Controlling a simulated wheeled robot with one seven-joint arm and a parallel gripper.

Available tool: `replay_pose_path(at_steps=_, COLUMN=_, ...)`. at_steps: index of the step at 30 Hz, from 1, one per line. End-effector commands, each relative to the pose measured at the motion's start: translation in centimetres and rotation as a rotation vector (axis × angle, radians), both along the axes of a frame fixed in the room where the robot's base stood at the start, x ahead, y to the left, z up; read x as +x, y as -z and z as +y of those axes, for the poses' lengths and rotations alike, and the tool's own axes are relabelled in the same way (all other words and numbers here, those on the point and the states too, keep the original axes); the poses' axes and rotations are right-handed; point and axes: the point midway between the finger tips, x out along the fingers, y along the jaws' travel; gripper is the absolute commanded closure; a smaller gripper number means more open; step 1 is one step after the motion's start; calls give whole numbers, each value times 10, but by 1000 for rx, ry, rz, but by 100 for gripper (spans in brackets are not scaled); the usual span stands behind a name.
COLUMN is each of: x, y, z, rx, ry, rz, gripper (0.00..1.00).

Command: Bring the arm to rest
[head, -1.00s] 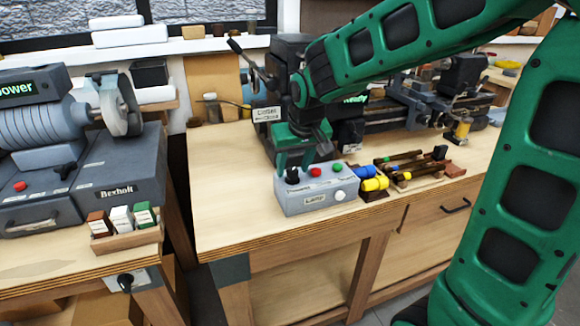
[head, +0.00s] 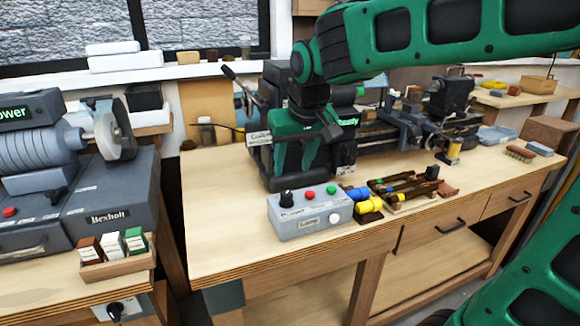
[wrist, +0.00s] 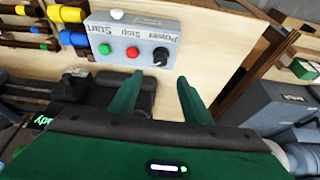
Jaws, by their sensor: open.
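My green gripper (head: 293,160) is open and empty in the head view. It hangs with its fingers down above the bench, behind and above the grey control box, apart from it. The control box (head: 305,224) has a black knob, a red button, a green button and a white button on it. In the wrist view my two fingers (wrist: 158,95) stand apart with nothing between them, and the control box (wrist: 133,58) shows upside down beyond the fingertips.
Yellow and blue plugs (head: 362,207) and a rack of tools (head: 405,187) lie right of the box. A lathe (head: 420,125) stands behind. A grinder machine (head: 75,190) and a small tray of boxes (head: 120,268) are at left. The bench front left of the box is clear (head: 225,230).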

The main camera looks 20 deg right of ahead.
Motion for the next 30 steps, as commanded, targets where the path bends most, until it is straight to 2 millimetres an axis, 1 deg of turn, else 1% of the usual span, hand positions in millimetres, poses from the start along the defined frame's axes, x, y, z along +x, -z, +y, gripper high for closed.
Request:
replay_pose_path(at_steps=7, x=0, y=0, z=0, rx=0, ry=0, rz=0, gripper=56)
replay_pose_path(at_steps=9, x=-1, y=1, z=-3, rx=-1, ry=6, rz=3, gripper=56)
replay_pose_path(at_steps=11, x=-6, y=4, z=-11, rx=-2, ry=20, rz=12, gripper=56)
replay_pose_path(at_steps=14, x=-25, y=14, z=-39, rx=-7, ry=74, rz=45, gripper=56)
replay_pose_path(at_steps=15, x=-38, y=19, z=-55, rx=-8, ry=108, rz=65, gripper=56)
replay_pose_path(at_steps=17, x=-61, y=30, z=-81, rx=-8, ry=164, rz=102, gripper=56)
replay_pose_path(at_steps=18, x=-80, y=38, z=-98, rx=-6, ry=203, rz=131, gripper=56)
replay_pose_path(at_steps=20, x=-110, y=51, z=-120, rx=5, ry=265, rz=176, gripper=56)
replay_pose_path(at_steps=21, x=-131, y=59, z=-133, rx=13, ry=304, rz=204, gripper=56)
replay_pose_path(at_steps=22, x=-147, y=65, z=-142, rx=21, ry=333, rz=227, gripper=56)
replay_pose_path(at_steps=23, x=-161, y=71, z=-149, rx=30, ry=360, rz=247, gripper=56)
replay_pose_path(at_steps=24, x=-181, y=79, z=-156, rx=44, ry=393, rz=273, gripper=56)
replay_pose_path(at_steps=27, x=-222, y=95, z=-167, rx=76, ry=462, rz=330, gripper=56)
replay_pose_path(at_steps=30, x=-250, y=106, z=-170, rx=103, ry=506, rz=368, gripper=56)
